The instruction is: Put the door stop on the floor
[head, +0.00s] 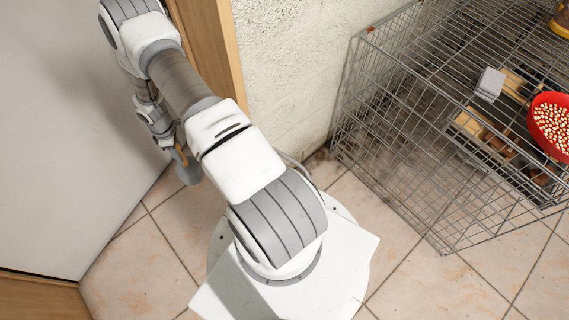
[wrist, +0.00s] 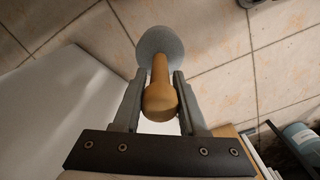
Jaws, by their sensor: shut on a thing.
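The door stop shows in the wrist view as a tan rounded handle (wrist: 160,100) with a grey round base (wrist: 152,43) beyond it. My gripper (wrist: 160,76) is shut on the handle, one finger on each side. In the head view my gripper (head: 175,140) is at the left, beside the pale door panel (head: 60,130). The grey base of the door stop (head: 190,174) shows below it, over the tiled floor (head: 180,225). I cannot tell whether the base touches the floor.
A wire cage (head: 400,150) stands at the right, with a red bowl of pellets (head: 552,124) and a small grey block (head: 490,84) on top. A wooden door frame (head: 222,45) and rough wall (head: 290,70) are behind my arm.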

